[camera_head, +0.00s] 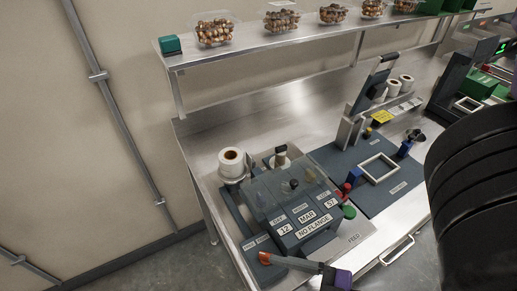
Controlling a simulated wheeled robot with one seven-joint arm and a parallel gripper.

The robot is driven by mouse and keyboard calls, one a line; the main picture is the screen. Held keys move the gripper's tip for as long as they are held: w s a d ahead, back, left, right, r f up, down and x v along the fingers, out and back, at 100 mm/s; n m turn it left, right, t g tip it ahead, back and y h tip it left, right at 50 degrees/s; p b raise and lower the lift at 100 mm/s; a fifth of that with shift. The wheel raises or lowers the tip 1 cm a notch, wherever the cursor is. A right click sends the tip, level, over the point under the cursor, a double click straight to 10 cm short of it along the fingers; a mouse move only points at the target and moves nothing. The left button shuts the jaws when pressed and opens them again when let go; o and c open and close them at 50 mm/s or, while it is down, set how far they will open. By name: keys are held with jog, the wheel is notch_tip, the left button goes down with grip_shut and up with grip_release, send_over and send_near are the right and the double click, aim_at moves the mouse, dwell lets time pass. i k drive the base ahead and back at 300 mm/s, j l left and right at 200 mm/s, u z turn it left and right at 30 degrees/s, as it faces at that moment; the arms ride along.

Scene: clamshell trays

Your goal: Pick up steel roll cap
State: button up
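I cannot pick out the steel roll cap for certain. A small dark-topped post (281,151) with a pale stem stands behind the label machine (300,200) and may be it. A white label roll (231,162) with a brown core stands left of that post, at the machine's back left corner. What looks like my gripper (290,262), grey and orange with a purple part behind it, reaches in from the bottom edge. It is in front of the machine, well apart from the roll and post. Its finger gap is not clear.
A dark plate with a pale square frame (378,168) and an upright grey lever (372,85) lies right of the machine. A shelf (300,47) above holds clamshell trays (214,30) and a green box (170,45). Bare steel counter (215,125) lies behind the rolls. My black arm fills the right.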

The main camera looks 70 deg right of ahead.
aim_at(421, 138)
jog(key=j+z, duration=0.2)
jog(key=z, duration=0.2)
jog(key=j+z, duration=0.2)
jog(key=z, duration=0.2)
jog(key=k+j+z, duration=0.1)
jog(key=z, duration=0.25)
jog(key=k+j+z, duration=0.1)
jog(key=j+z, duration=0.15)
jog(key=z, duration=0.15)
jog(key=i+l+z, duration=0.15)
jog(key=z, duration=0.25)
jog(key=i+l+z, duration=0.15)
jog(key=z, duration=0.25)
jog(key=i+l+z, duration=0.1)
jog(key=z, duration=0.3)
jog(key=l+z, duration=0.15)
jog(key=k+l+z, duration=0.15)
jog(key=l, duration=0.2)
